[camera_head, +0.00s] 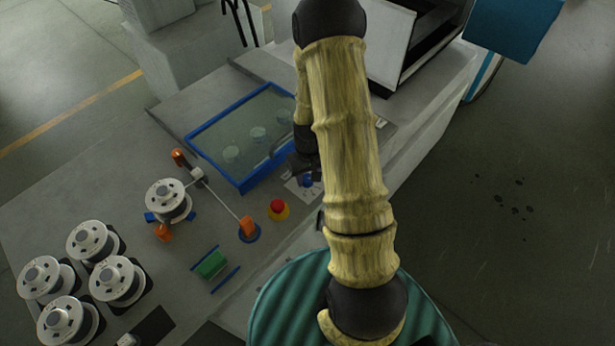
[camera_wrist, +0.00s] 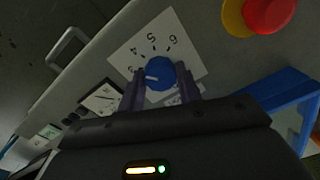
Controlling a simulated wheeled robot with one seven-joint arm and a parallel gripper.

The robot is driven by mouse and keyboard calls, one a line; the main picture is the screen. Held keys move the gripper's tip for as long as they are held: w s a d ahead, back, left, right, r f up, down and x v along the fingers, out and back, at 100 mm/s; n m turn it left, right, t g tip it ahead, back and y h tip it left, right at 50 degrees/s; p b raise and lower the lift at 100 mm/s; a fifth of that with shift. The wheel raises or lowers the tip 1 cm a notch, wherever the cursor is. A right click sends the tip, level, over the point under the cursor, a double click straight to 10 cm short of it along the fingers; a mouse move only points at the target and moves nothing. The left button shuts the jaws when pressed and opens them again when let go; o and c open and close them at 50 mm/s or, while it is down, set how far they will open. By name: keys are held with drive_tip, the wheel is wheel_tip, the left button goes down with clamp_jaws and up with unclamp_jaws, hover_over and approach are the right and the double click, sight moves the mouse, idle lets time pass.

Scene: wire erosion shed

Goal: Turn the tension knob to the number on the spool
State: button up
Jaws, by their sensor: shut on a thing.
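The blue tension knob (camera_wrist: 160,74) sits on a white dial card in the wrist view. Its pale pointer line faces left in that view. The card (camera_wrist: 133,55) shows tilted digits, with 5 and 6 readable; others are partly hidden by my gripper. My gripper (camera_wrist: 161,84) is shut on the knob, one finger on each side. In the head view my gripper (camera_head: 304,168) is at the dial card (camera_head: 299,190), partly hidden by my arm. A silver spool (camera_head: 168,198) stands mounted on a blue holder. I cannot read a number on it.
A red stop button (camera_head: 278,207) on a yellow base is close to the dial. A blue-framed tank (camera_head: 236,180) lies behind it. Several spools (camera_head: 93,240) stand at the left. A wire runs to an orange post (camera_head: 248,226). A green block (camera_head: 212,264) is at the front.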

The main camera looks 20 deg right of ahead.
drive_tip(key=m+b, duration=0.1)
drive_tip(key=m, duration=0.5)
drive_tip(key=shift+m, duration=0.3)
drive_tip(key=m, duration=0.5)
drive_tip(key=shift+m, duration=0.3)
drive_tip(key=o, duration=1)
drive_tip(key=shift+r, duration=0.1)
wheel_tip(320, 180, up, 17)
drive_tip(key=b, duration=0.1)
drive_tip(key=shift+s+d, duration=0.15)
drive_tip(key=shift+s, duration=0.05)
drive_tip(key=shift+r, duration=0.1)
